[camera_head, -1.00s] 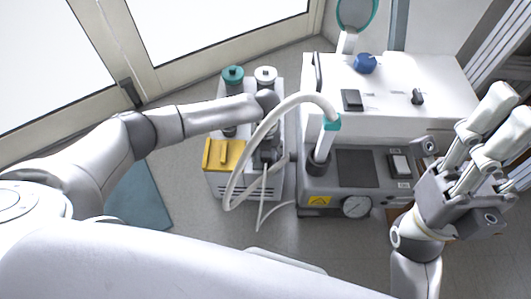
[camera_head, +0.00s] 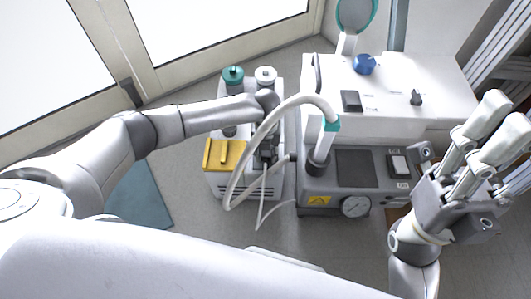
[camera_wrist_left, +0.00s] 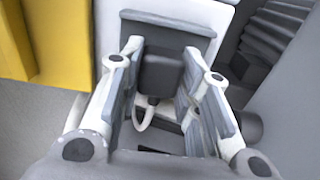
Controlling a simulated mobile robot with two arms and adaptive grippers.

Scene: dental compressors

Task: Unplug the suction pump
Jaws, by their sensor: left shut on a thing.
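A white unit with two capped bottles and a yellow block (camera_head: 225,154), which looks like the suction pump (camera_head: 230,191), stands on the floor left of centre in the head view. My left gripper (camera_head: 267,150) is at its right side, partly hidden by the arm and a pale hose. In the left wrist view, its fingers (camera_wrist_left: 162,80) are shut on a dark plug (camera_wrist_left: 161,72), with a pale cable (camera_wrist_left: 146,113) looping below it. Whether the plug sits in a socket cannot be told. My right gripper (camera_head: 497,125) is open and empty at the right.
A thick pale hose (camera_head: 245,160) arches from the grey compressor (camera_head: 308,184) past my left gripper. The compressor carries a gauge (camera_head: 355,207); a white cabinet (camera_head: 430,75) stands behind it. Glazed doors are at back left. A blue-grey mat (camera_head: 140,198) lies on open floor.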

